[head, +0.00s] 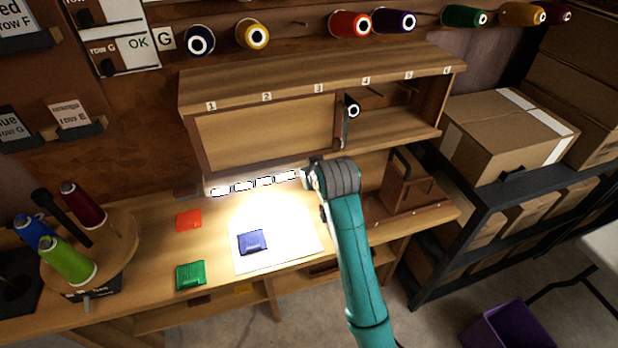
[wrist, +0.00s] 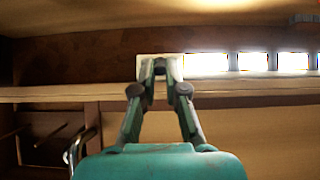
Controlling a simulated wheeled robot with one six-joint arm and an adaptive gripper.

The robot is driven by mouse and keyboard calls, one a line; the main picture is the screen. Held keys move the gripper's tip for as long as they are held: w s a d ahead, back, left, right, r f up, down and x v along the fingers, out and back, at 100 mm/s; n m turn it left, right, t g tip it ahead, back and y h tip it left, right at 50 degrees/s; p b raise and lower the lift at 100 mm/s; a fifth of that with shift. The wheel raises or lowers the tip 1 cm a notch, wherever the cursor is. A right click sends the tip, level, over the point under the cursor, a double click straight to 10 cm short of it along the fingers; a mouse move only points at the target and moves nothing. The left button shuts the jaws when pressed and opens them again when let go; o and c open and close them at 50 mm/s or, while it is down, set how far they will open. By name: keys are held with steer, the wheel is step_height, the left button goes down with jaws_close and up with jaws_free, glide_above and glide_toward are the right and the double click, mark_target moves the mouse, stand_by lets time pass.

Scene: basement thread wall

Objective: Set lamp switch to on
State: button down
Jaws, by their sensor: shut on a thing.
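The lamp (head: 255,183) is a bar under the front of the shelf unit. Its segments glow white and a bright pool of light lies on the bench below. In the wrist view the lit lamp (wrist: 245,62) runs to the right of my fingertips. The lamp switch (wrist: 144,66) is at the bar's end, a pale square mostly hidden behind my fingers. My gripper (wrist: 160,68) is shut on the switch, its fingertips close together there. In the head view my gripper (head: 310,176) is at the lamp's right end, partly hidden by my wrist.
The bench (head: 150,262) holds a white sheet (head: 305,240) with a blue packet (head: 252,242), plus red (head: 188,220) and green (head: 190,275) packets. A spool turntable (head: 120,250) stands left, a wooden box (head: 408,190) right. The numbered shelf unit (head: 235,95) overhangs the lamp.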

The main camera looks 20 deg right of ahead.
steer(key=shift+w+r+g, duration=0.2)
steer(key=shift+r+g, duration=0.1)
steer(key=shift+g, duration=0.5)
steer(key=c, duration=1.2)
jaws_free()
steer(key=shift+r, duration=0.1)
steer(key=v, duration=1.1)
steer(key=shift+s+r, duration=0.2)
steer(key=shift+r, duration=0.15)
